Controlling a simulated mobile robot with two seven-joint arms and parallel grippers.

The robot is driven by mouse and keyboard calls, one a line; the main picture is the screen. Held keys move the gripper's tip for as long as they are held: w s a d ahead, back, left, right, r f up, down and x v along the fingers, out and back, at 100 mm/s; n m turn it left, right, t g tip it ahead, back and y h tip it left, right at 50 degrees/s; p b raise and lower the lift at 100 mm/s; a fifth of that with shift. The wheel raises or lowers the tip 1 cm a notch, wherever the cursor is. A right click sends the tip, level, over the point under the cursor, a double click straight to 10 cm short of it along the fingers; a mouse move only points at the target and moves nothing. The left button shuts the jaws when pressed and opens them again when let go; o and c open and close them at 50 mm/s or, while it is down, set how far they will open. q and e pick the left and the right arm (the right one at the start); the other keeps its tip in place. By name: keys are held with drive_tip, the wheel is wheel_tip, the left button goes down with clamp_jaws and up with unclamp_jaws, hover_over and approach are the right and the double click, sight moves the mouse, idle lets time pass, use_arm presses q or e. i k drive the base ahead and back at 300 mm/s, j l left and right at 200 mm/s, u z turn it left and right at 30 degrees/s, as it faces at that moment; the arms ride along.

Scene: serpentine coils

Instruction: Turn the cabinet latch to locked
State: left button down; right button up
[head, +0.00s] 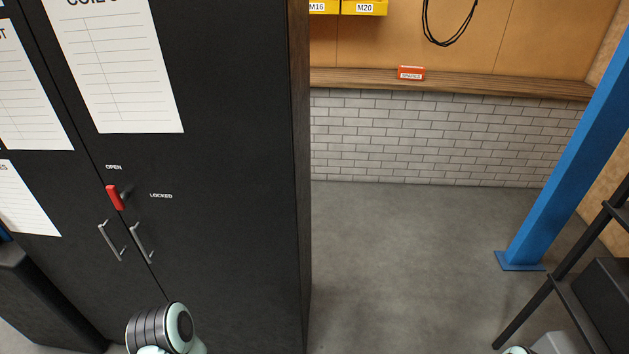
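The black cabinet (235,130) with two doors fills the left half of the head view. Its latch (115,197) is a red handle on a dark pivot near the door seam. The red handle stands nearly upright, below the word OPEN (113,167). The word LOCKED (161,196) is to the right of the pivot. Two grey bar handles (111,241) sit below the latch. A pale, ringed part of my arm shows at the bottom, below the handles. Neither of my grippers' fingers are in view.
White paper sheets (118,75) hang on the doors. A dark box-like object (30,300) stands at the lower left. A blue post (565,150) and a black frame (555,270) stand at the right. The grey floor (400,260) between cabinet and post is clear.

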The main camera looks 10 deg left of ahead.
sight(119, 199)
drive_tip(key=u, duration=1.55)
